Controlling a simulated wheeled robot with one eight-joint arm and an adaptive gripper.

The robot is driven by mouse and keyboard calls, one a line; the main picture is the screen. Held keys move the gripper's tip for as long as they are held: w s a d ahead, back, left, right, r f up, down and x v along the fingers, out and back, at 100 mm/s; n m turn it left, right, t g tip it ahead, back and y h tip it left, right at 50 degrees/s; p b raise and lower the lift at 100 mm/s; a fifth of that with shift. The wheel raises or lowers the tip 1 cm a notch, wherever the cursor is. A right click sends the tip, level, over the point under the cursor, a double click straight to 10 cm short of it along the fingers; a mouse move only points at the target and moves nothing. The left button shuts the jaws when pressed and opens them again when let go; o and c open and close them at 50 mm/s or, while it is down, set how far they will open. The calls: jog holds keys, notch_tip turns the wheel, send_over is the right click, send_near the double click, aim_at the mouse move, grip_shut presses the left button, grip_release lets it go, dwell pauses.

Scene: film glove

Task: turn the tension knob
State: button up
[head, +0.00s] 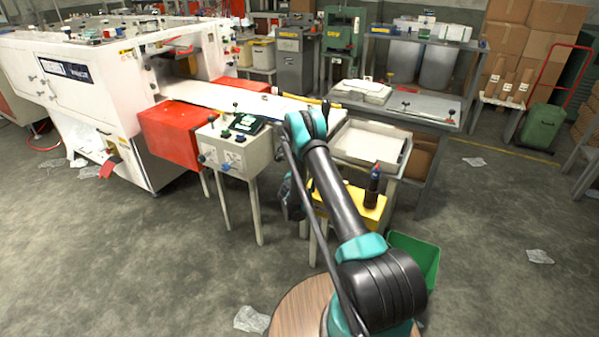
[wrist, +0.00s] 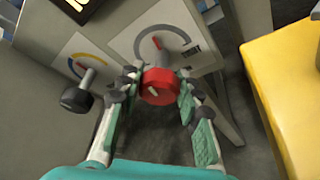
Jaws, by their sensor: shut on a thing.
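In the wrist view a round red knob (wrist: 159,87) with a pale pointer mark sits in front of a dial plate (wrist: 160,45) on a grey panel. A black knob (wrist: 77,98) on a metal stem stands to the left, apart from the fingers. In the head view my arm hides the red knob.
A yellow block (wrist: 287,85) is close on the right. In the head view a dark bottle (head: 373,187) stands on the yellow stand (head: 340,205). A cream control box (head: 238,150) is left of my arm. A green bin (head: 425,258) sits low at right; open floor lies left.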

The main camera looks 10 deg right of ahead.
dwell(0.4)
jog(key=o, duration=1.2)
jog(key=shift+c, duration=0.2)
notch_tip(320, 180, up, 10)
